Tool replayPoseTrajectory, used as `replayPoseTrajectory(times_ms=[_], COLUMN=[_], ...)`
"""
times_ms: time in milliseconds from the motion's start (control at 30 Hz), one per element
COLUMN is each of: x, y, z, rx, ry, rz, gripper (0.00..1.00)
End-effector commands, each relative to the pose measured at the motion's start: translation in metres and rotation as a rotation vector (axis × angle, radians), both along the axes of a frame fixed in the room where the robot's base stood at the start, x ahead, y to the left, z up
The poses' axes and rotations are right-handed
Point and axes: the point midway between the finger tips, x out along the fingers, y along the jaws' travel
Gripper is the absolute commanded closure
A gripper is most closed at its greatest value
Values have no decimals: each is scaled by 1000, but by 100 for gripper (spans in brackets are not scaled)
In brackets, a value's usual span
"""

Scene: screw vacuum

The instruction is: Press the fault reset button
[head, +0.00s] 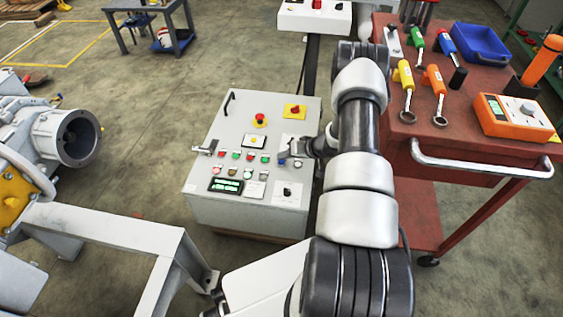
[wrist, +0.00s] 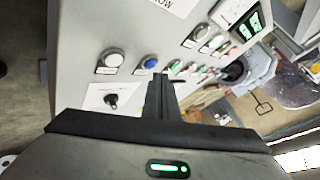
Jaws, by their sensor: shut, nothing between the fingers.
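The grey control panel (head: 228,132) stands left of my arm, with rows of small buttons on its sloped face. A blue button (wrist: 152,62) shows in the wrist view, beside a white button (wrist: 112,60); their labels are too small to read, so I cannot tell which one is the fault reset. The blue button also shows in the head view (head: 282,162), close to my gripper (head: 291,151). My gripper is shut and empty. In the wrist view its fingertips (wrist: 160,77) are just below the blue button; I cannot tell whether they touch it.
Green and red buttons (wrist: 190,68) sit close to the right of the fingertips in the wrist view. A black selector knob (wrist: 111,100) is at their left. A red emergency stop (head: 260,118) is higher on the panel. A red tool cart (head: 455,160) stands to the right.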

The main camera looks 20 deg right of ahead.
Motion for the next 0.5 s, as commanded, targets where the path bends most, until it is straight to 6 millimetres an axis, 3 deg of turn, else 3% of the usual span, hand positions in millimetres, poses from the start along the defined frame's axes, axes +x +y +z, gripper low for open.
replayPoseTrajectory(times_ms=[500], x=[0], y=[0], z=[-9], rx=[0], ry=[0], rz=[0], gripper=[100])
